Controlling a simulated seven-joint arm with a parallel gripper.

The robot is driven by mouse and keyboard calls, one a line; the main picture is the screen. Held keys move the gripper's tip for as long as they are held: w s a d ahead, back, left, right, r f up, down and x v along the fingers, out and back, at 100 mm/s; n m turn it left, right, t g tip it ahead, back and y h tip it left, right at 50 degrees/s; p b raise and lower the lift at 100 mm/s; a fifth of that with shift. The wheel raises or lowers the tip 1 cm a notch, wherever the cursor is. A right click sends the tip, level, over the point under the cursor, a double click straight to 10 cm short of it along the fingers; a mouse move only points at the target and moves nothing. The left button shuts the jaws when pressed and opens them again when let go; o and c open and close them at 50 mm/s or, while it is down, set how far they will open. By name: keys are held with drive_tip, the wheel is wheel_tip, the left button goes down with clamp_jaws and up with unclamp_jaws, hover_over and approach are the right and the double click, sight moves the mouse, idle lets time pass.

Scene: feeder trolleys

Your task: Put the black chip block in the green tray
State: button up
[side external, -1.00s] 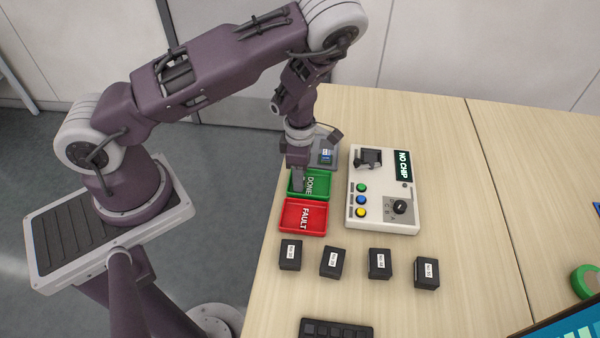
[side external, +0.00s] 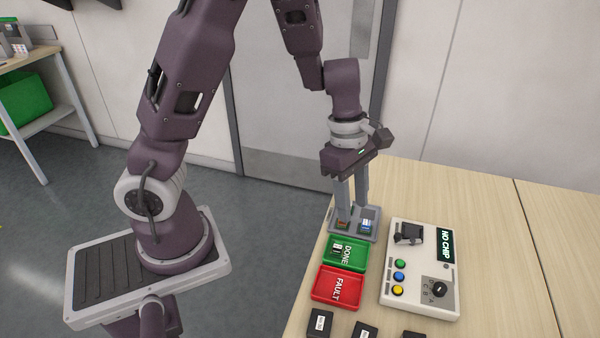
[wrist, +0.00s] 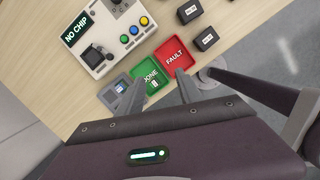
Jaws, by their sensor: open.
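The green tray (side external: 360,262), marked DONE, lies on the table; it also shows in the wrist view (wrist: 137,70). A small dark piece with a white label (side external: 337,248) lies in it and looks like a black chip block. It shows small in the wrist view (wrist: 154,84). Other black chip blocks (side external: 320,323) with white labels stand in front of the trays, partly cut off by the lower edge. My gripper (side external: 353,210) is open and empty, its fingers pointing down over the grey plate behind the green tray. Its fingers also show in the wrist view (wrist: 158,82).
The red FAULT tray (side external: 337,287) is directly in front of the green one. The grey plate (side external: 374,235) carries small coloured parts. A tester box (side external: 416,290) reading NO CHIP, with buttons, a knob and a black socket (side external: 408,234), stands to the right. Bare table lies beyond it.

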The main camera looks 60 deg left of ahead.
drive_tip(key=s+d+r+m+t+h, duration=0.1)
drive_tip(key=s+d+r+m, duration=0.15)
drive_tip(key=r+m, duration=0.3)
drive_tip(key=s+d+r+m+h, duration=0.1)
drive_tip(key=s+r+m, duration=0.3)
drive_tip(key=r, duration=0.2)
drive_tip(key=s+a+r+m+t+y, duration=0.2)
drive_tip(key=s+m, duration=0.3)
drive_tip(key=m, duration=0.1)
drive_tip(key=s+a+r+m+t+y, duration=0.2)
drive_tip(key=s+r+m, duration=0.1)
drive_tip(key=s+m, duration=0.3)
drive_tip(key=shift+s+r, duration=0.15)
drive_tip(key=shift+r, duration=0.1)
drive_tip(key=shift+m, duration=0.25)
